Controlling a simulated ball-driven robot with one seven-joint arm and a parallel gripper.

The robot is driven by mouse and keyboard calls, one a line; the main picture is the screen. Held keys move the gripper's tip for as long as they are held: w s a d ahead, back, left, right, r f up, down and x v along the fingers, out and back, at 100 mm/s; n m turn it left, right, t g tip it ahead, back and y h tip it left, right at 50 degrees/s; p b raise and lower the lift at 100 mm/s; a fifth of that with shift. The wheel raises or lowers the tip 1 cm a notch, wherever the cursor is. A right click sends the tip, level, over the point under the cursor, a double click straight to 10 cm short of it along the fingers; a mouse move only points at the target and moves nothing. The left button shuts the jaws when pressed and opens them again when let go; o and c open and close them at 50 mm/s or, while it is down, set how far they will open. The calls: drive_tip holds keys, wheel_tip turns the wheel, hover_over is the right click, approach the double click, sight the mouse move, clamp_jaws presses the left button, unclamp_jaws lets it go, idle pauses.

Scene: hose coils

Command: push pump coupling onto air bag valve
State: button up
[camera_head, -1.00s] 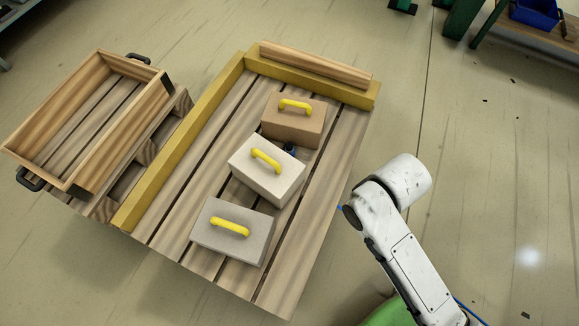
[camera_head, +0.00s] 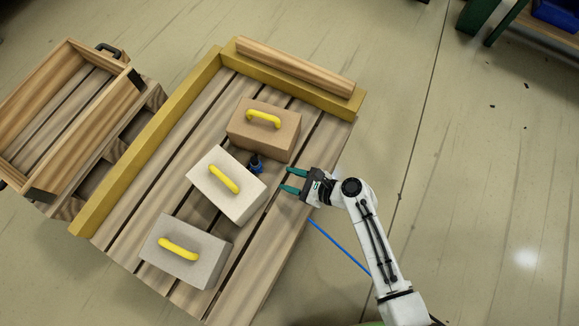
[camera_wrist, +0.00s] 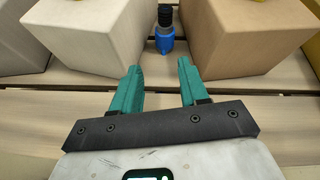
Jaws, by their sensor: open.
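A small blue fitting with a black ribbed part (camera_head: 255,164) sits between the brown box and the white box on the slatted pallet. In the wrist view the blue fitting (camera_wrist: 165,40) lies straight ahead of the fingers, in the gap between the two boxes. I cannot tell whether it is the coupling or the valve. My gripper (camera_head: 289,181) is open and empty over the pallet's right side, a short way right of the fitting; its green fingers also show in the wrist view (camera_wrist: 160,88). No air bag is clearly visible.
The brown box (camera_head: 278,138), white box (camera_head: 238,201) and grey box (camera_head: 190,262) have yellow handles and stand on the pallet (camera_head: 262,262). A yellow rail (camera_head: 150,140) edges it. An empty wooden crate (camera_head: 45,150) stands at left. A blue hose (camera_head: 340,247) runs beneath my arm.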

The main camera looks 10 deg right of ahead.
sight(261, 167)
drive_tip(key=shift+w+a+f+m+t, duration=0.25)
drive_tip(key=shift+w+m, duration=0.1)
drive_tip(key=shift+m, duration=0.25)
drive_tip(key=shift+w+a+f+m+t, duration=0.1)
drive_tip(key=shift+w+a+m+t, duration=0.15)
drive_tip(key=shift+m, duration=0.35)
drive_tip(key=shift+b+x, duration=2.85)
drive_tip(key=shift+x, duration=1.8)
drive_tip(key=shift+w+a+f, duration=0.2)
drive_tip(key=shift+w+a, duration=0.1)
drive_tip(key=shift+a, duration=0.15)
drive_tip(key=shift+c, duration=0.3)
clamp_jaws()
drive_tip(key=shift+r+p, duration=3)
